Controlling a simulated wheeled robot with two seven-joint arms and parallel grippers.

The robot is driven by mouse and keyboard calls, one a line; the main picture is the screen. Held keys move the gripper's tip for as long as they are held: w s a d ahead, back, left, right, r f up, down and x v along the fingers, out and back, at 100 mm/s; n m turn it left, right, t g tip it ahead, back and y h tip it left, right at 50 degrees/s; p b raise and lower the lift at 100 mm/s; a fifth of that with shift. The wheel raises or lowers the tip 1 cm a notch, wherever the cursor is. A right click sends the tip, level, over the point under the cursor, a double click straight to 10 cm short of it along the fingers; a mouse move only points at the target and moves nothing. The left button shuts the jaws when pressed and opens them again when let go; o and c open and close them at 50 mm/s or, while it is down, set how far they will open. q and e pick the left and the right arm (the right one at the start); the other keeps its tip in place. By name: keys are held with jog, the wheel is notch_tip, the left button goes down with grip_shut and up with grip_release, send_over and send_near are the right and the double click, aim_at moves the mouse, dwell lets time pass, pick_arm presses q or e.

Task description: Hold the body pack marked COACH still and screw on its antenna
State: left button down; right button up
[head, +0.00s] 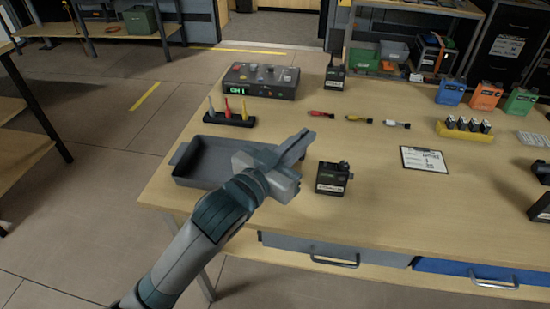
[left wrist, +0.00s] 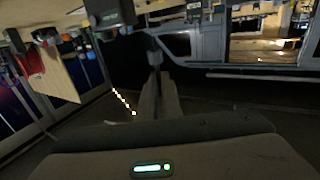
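A dark body pack (head: 331,182) with a white label and a knob on top stands on the workbench. A second dark pack (head: 335,76) stands at the back. I cannot read COACH on either label. A black stand (head: 229,121) holds a whitish antenna (head: 211,106), a red one (head: 227,107) and a yellow one (head: 244,109). My left gripper (head: 305,146) is above the bench, left of the nearer pack and apart from it. Its fingers look close together. The left wrist view shows them (left wrist: 160,98), with a dark pack (left wrist: 108,14) beyond. My right gripper is not in view.
A grey tray (head: 186,178) lies below my left arm. A control box (head: 260,80), small coloured connectors (head: 358,118), a clipboard (head: 424,160) and a yellow battery holder (head: 465,135) are on the bench. Blue, orange and green packs stand back right. The bench's front middle is clear.

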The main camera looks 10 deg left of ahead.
pick_arm(q)
jog(key=w+d+r+m+g+h, duration=0.1)
jog(key=w+d+r+m+h, duration=0.1)
jog(key=d+r, duration=0.2)
jog(key=shift+d+r+g+h, duration=0.3)
jog(key=shift+d+g+h, duration=0.1)
jog(key=shift+d, duration=0.4)
jog(key=shift+w+f, duration=0.1)
send_over(325, 163)
jog(key=shift+w+f, duration=0.1)
jog(key=shift+f, duration=2.25)
jog(key=shift+r, duration=0.7)
